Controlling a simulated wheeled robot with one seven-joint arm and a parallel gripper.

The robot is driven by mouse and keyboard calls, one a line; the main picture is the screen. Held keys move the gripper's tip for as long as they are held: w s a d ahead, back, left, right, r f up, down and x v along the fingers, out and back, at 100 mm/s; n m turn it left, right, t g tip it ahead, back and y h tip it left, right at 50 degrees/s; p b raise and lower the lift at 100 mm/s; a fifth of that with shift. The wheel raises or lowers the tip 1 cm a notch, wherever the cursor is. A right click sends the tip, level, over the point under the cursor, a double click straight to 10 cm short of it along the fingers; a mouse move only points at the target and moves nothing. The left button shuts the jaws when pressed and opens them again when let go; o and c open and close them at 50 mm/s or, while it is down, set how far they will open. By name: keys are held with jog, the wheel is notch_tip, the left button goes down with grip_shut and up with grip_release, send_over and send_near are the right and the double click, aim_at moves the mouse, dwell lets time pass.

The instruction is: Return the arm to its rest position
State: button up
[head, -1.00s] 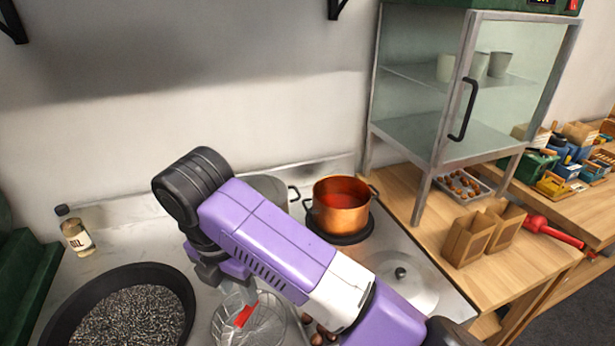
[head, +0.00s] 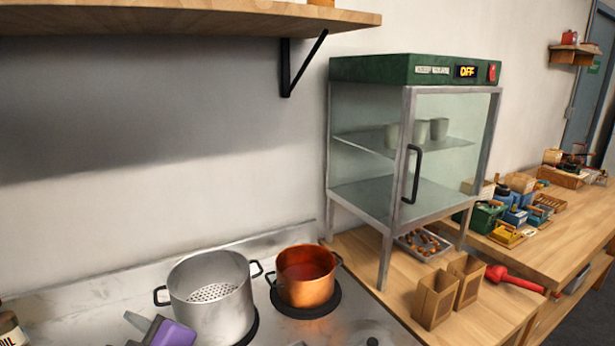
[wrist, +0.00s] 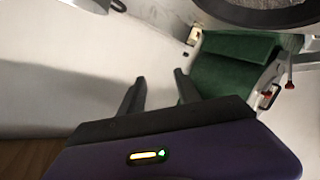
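My gripper (wrist: 158,78) shows in the wrist view with its two dark fingers apart and nothing between them. It points into free space, with a pale wall or surface behind it.
A steel pot (head: 212,312) with a perforated insert and a copper pot (head: 306,285) stand on the hob. A wooden shelf (head: 180,20) overhangs the left.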

jog(key=s+d+f+m+t+h, duration=0.2)
jog(key=d+m+t, duration=0.25)
jog(key=d, duration=0.55)
jog(key=s+d+f+m+t+h, duration=0.25)
jog(key=d+m, duration=0.35)
jog(key=d, duration=0.5)
jog(key=s+d+f+m+t+h, duration=0.15)
jog(key=d+m+t, duration=0.35)
jog(key=d, duration=0.5)
jog(key=s+d+f+m+g+h, duration=0.2)
jog(key=s+d+f+h, duration=0.1)
jog(key=s+d, duration=0.7)
jog(key=s+d+f+m+g+h, duration=0.1)
jog(key=s+d+f+g+h, duration=0.1)
jog(key=s+d, duration=0.8)
jog(key=s+f+h, duration=0.1)
jog(key=s+h, duration=0.1)
jog(key=s, duration=0.3)
jog(key=shift+s+d+f+m+h, duration=0.2)
jog(key=shift+d+m+h, duration=0.1)
jog(key=shift+m, duration=0.05)
